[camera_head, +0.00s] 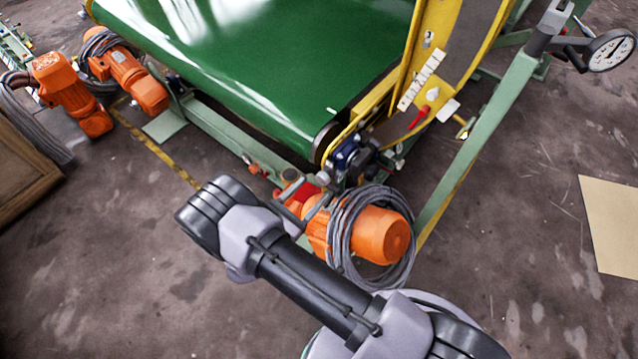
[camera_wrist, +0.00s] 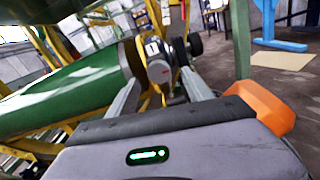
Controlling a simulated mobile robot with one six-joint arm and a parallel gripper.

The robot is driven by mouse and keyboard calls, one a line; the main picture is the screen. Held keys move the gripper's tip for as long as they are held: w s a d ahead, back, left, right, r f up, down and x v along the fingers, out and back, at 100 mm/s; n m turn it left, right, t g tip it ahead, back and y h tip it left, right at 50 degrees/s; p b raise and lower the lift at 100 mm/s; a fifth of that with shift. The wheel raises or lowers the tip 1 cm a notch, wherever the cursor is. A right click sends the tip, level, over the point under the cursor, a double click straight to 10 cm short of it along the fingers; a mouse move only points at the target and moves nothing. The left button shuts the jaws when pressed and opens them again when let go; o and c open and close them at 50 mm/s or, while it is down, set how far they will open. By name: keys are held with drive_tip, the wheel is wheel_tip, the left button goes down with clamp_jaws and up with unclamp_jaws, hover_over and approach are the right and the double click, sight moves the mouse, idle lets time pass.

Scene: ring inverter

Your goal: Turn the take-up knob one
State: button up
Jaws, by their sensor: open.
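My gripper (camera_wrist: 160,80) is open, with its two grey fingers spread apart in the wrist view. Between and just beyond the fingertips is a rounded grey and dark fitting (camera_wrist: 158,62) at the end of the conveyor roller. A black round knob-like part (camera_wrist: 195,45) sits to its right, beyond the right finger. I cannot tell for sure which of these is the take-up knob, and I see no clear number one. In the head view my gripper (camera_head: 310,193) is below the blue and black roller-end fitting (camera_head: 348,157). Contact cannot be made out.
The green conveyor belt (camera_head: 260,60) lies beyond my arm. An orange motor (camera_head: 382,236) with coiled grey cable sits close beside my gripper. A green frame leg (camera_head: 480,140) and a dial gauge (camera_head: 608,50) stand to the right. Lower left floor is clear.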

sight(321, 181)
drive_tip(key=x, duration=0.4)
drive_tip(key=shift+b, duration=0.35)
clamp_jaws()
drive_tip(key=shift+m, duration=0.3)
